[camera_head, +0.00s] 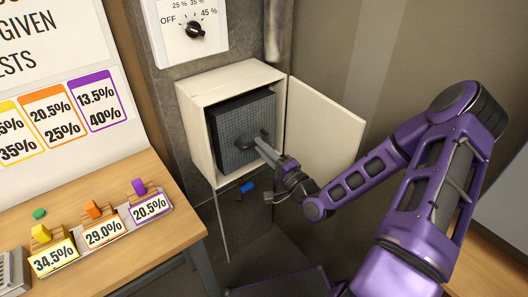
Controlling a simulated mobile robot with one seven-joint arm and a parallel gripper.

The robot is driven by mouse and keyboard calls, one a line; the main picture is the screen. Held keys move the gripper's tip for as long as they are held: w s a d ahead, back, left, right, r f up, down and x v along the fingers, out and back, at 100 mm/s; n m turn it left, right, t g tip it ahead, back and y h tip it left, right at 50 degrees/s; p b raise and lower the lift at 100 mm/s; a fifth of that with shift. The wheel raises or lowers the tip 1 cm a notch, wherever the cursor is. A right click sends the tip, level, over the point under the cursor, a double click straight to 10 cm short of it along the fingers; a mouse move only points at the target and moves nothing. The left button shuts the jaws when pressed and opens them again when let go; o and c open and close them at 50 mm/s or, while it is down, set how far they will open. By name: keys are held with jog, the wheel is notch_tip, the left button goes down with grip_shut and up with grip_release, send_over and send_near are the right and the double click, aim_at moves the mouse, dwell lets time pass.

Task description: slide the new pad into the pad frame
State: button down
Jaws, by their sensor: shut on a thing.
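The new pad (238,116) is a dark grey, mesh-faced square block. It stands upright in the mouth of an open white box on the wall, whose inside seems to be the pad frame (198,130). The pad's front face shows, with a dark handle low on its right half. My gripper (257,142) reaches in from the lower right and is shut on the pad at this handle. The fingertips are small and partly merge with the handle. How deep the pad sits, and the frame behind it, are hidden.
The box's white door (326,122) hangs open to the right, just above my forearm. A dial panel (187,30) is above the box. A wooden table (150,248) at the left holds labelled coloured blocks. A small blue object (247,187) shows below the box.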

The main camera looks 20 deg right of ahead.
aim_at(249, 138)
jog(key=shift+f+x, duration=0.15)
jog(key=shift+x, duration=1)
jog(key=shift+f+x, duration=0.15)
jog(key=shift+x, duration=0.95)
jog(key=shift+b, duration=0.6)
jog(key=shift+r, duration=0.1)
jog(key=shift+w, duration=0.1)
jog(key=shift+f+b+x, duration=0.2)
jog(key=shift+b+x, duration=0.1)
jog(key=shift+x, duration=1.2)
jog(key=shift+w+a+f+b, duration=0.1)
jog(key=shift+w+a+b, duration=0.15)
jog(key=shift+w, duration=0.15)
jog(key=shift+w+a+b, duration=0.15)
jog(key=shift+w+b, duration=0.1)
jog(key=shift+w, duration=0.2)
jog(key=c, duration=0.8)
grip_release()
jog(key=shift+o, duration=0.2)
